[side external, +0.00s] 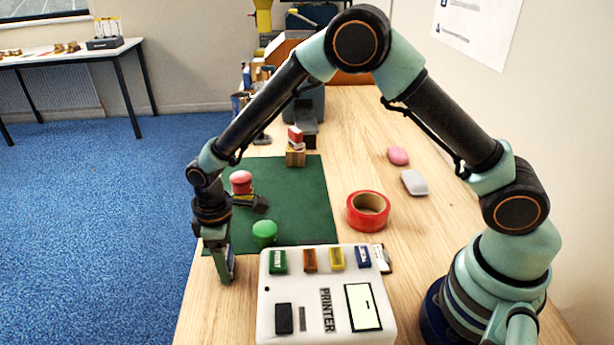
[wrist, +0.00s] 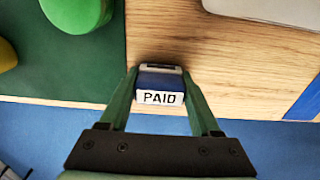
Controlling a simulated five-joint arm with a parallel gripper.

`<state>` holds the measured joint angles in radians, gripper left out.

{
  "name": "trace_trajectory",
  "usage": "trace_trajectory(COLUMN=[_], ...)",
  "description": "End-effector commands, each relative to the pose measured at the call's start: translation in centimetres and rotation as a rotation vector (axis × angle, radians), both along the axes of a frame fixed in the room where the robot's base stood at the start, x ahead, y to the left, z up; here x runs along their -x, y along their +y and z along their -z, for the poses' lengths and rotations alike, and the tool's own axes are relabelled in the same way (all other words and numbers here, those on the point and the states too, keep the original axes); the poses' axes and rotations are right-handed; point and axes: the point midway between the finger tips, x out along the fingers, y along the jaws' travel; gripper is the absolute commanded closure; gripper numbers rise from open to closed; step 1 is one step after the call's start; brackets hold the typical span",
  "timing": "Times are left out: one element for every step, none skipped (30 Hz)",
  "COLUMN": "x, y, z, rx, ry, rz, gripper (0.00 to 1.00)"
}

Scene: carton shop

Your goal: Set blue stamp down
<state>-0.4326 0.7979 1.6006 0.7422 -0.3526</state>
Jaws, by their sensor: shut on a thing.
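My gripper (side external: 227,274) is low at the table's left edge, beside the white printer. In the wrist view, my gripper (wrist: 162,98) is shut on the blue stamp (wrist: 160,82), which has a white label reading PAID. The stamp is between the two fingertips, over bare wood close to the edge. In the side view the fingers mostly hide it. I cannot tell whether its base touches the wood.
The white printer (side external: 292,324) with several coloured blocks stands right of my gripper. The green mat (side external: 298,200) carries a green-topped item (side external: 265,232) and a red-topped item (side external: 241,181). A red tape roll (side external: 368,211) is farther right. The blue floor (side external: 95,230) lies beyond the edge.

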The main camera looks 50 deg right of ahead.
Motion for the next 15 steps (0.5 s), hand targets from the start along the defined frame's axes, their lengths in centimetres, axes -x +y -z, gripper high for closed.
trace_trajectory(x=[0.00, 0.01, 0.01, 0.01, 0.01, 0.01, 0.01, 0.01, 0.01, 0.01, 0.01, 0.01, 0.01, 0.00, 0.00], y=[0.00, -0.01, -0.01, -0.01, -0.01, -0.01, -0.01, -0.01, -0.01, -0.01, -0.01, -0.01, -0.01, 0.00, 0.00], z=[0.11, 0.20, 0.32, 0.28, 0.26, 0.26, 0.26, 0.25, 0.25, 0.25, 0.25, 0.24, 0.24, 0.23, 0.17], rx=[0.000, 0.001, 0.001, 0.001, 0.001, 0.001, 0.001, 0.001, 0.000, 0.000, 0.000, 0.000, 0.000, 0.000, 0.000], ry=[0.000, 0.001, 0.001, 0.001, 0.001, 0.001, 0.001, 0.001, 0.000, 0.000, 0.000, 0.000, 0.000, 0.000, 0.000], rz=[0.000, 0.000, 0.000, 0.000, 0.000, 0.000, 0.000, 0.000, 0.000, 0.000, 0.000, 0.000, 0.000, 0.000, 0.000], gripper=[0.92, 0.92, 0.92, 0.25, 0.13, 0.06, 0.06, 0.06, 0.06, 0.06, 0.06, 0.06, 0.06, 0.06, 0.06])
